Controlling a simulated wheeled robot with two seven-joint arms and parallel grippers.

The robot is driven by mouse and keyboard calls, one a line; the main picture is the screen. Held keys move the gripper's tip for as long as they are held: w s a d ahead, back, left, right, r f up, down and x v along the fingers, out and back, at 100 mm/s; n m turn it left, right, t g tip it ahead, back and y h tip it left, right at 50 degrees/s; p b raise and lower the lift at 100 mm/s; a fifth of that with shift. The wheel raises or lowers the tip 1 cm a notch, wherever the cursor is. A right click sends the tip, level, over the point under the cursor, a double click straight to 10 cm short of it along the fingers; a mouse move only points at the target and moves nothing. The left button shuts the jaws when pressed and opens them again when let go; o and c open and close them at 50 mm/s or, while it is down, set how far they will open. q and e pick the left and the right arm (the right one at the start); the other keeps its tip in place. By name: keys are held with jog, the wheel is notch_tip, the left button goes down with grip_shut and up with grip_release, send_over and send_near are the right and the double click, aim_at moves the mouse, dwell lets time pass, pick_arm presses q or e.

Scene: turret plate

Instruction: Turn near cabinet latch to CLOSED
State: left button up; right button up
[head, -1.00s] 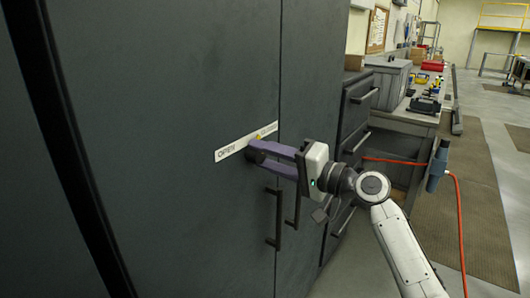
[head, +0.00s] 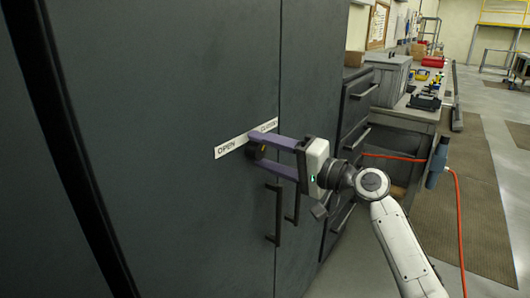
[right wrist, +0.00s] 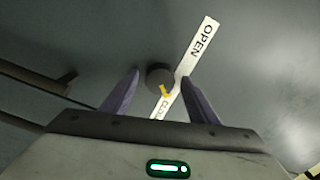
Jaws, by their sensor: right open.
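The near cabinet latch is a dark round knob (right wrist: 158,74) with a yellow pointer (right wrist: 165,91) on the grey cabinet door. In the right wrist view the pointer is toward the CLOSED end of the white label (right wrist: 196,49), away from the word OPEN. The label also shows in the head view (head: 231,147), partly covered by a finger. My right gripper (head: 251,152) is open, its purple fingers on either side of the knob; I cannot tell whether either touches it. The fingers also show in the right wrist view (right wrist: 160,76). My left gripper is not in view.
Dark vertical door handles (head: 275,215) hang just below my right gripper. A drawer unit (head: 347,150) and a workbench with tools stand to the right. An orange hose (head: 461,220) hangs beside the bench. The floor at right is open.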

jog(key=b+v, duration=0.2)
jog(key=v, duration=0.8)
jog(key=shift+s+d, duration=0.15)
jog(key=s+d+f+h, duration=0.2)
jog(key=s+f+h, duration=0.15)
jog(key=f, duration=1.05)
jog(key=s+d+f+h, duration=0.1)
jog(key=s+f+h, duration=0.25)
jog(key=f, duration=1.05)
jog(key=s+d+f+n+g+h, duration=0.1)
jog(key=s+d+f+n+h, duration=0.1)
jog(key=s+f, duration=0.7)
jog(key=s+d+f+n+g+h, duration=0.1)
jog(key=s+d+f+n+h, duration=0.2)
jog(key=s+f, duration=0.7)
jog(key=s, duration=0.6)
jog(key=shift+f+n, duration=0.15)
jog(key=shift+n, duration=0.25)
